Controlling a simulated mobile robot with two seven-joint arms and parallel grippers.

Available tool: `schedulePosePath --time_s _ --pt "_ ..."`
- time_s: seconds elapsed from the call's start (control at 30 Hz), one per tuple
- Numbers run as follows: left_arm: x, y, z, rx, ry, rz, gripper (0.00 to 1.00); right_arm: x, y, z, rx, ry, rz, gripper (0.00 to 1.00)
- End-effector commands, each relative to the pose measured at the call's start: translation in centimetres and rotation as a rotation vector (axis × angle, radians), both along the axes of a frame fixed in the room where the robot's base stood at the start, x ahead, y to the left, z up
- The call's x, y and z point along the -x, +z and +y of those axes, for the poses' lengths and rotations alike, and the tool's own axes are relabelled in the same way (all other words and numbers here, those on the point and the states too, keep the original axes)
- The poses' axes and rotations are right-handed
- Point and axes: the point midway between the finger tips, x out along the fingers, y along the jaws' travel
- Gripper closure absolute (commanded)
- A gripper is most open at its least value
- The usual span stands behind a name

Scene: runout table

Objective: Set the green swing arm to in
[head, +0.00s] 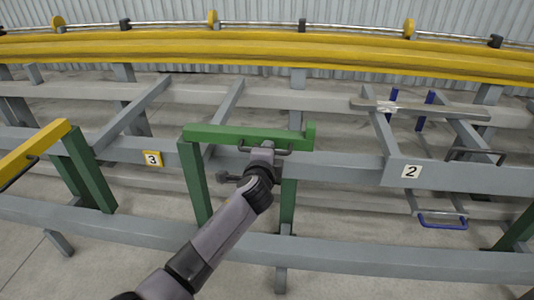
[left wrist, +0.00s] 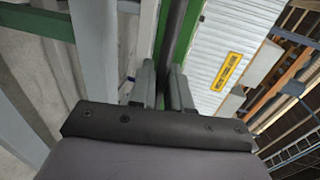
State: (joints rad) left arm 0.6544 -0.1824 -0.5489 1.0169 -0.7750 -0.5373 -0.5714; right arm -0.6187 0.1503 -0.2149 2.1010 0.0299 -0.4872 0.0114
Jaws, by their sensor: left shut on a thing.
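The green swing arm (head: 215,132) is a horizontal green beam with a dark bar handle (head: 286,151) on its near side. It lies along the frame, above green posts (head: 194,180). My left gripper (head: 266,147) reaches up from below and is shut on the handle. In the left wrist view, the fingers (left wrist: 164,88) close around the dark handle bar (left wrist: 178,35), with green metal beside it. The gripper hides part of the handle and the post behind it. My right gripper is in neither view.
Grey rails and cross beams surround the arm, with plates marked 3 (head: 152,158) and 2 (head: 411,171). A yellow beam with a green post (head: 88,168) stands at left. A blue handle (head: 443,224) hangs at right. A long yellow rail (head: 270,52) runs behind.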

Motion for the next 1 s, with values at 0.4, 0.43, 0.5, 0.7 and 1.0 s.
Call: schedulePosePath --time_s 0.4,0.43,0.5,0.7,1.0 --pt "0.0 0.0 0.1 0.000 0.000 -0.001 0.68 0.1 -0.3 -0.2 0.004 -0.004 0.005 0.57" --pt "0.0 0.0 0.1 0.000 0.000 -0.001 0.68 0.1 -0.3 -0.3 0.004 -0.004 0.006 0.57" --pt "0.1 0.1 0.1 0.000 0.000 -0.001 0.68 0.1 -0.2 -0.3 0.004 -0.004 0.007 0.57" --pt "1.4 0.5 0.2 0.002 -0.001 0.000 0.68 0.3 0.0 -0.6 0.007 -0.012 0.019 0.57" --pt "4.8 1.2 0.6 0.000 0.000 0.000 0.68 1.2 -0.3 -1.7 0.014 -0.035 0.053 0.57"
